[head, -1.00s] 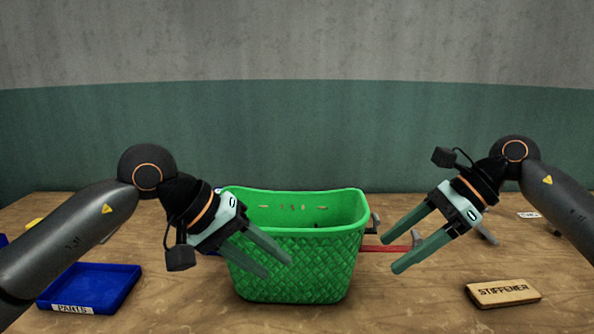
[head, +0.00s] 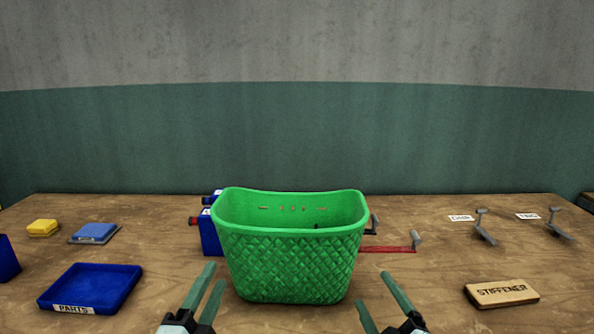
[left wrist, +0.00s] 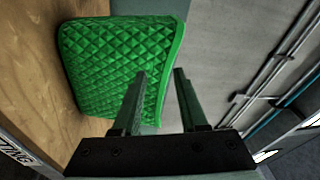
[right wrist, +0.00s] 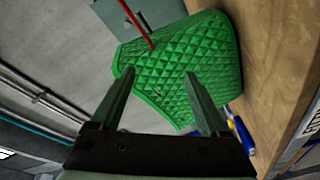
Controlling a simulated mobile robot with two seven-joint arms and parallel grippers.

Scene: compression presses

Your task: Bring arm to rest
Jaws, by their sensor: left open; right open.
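My left gripper (head: 202,296) is at the bottom of the head view, left of centre, open and empty. My right gripper (head: 384,302) is at the bottom, right of centre, also open and empty. Both sit low at the near side of the green basket (head: 292,265), one toward each side of it. The basket also shows beyond the open fingers in the left wrist view (left wrist: 105,60) and the right wrist view (right wrist: 185,65). The arm links are mostly out of the head view.
A blue parts tray (head: 92,284) lies at the left. A stiffener block (head: 502,292) lies at the right. Two grey hook-like pieces (head: 484,228) (head: 558,225) stand at the back right.

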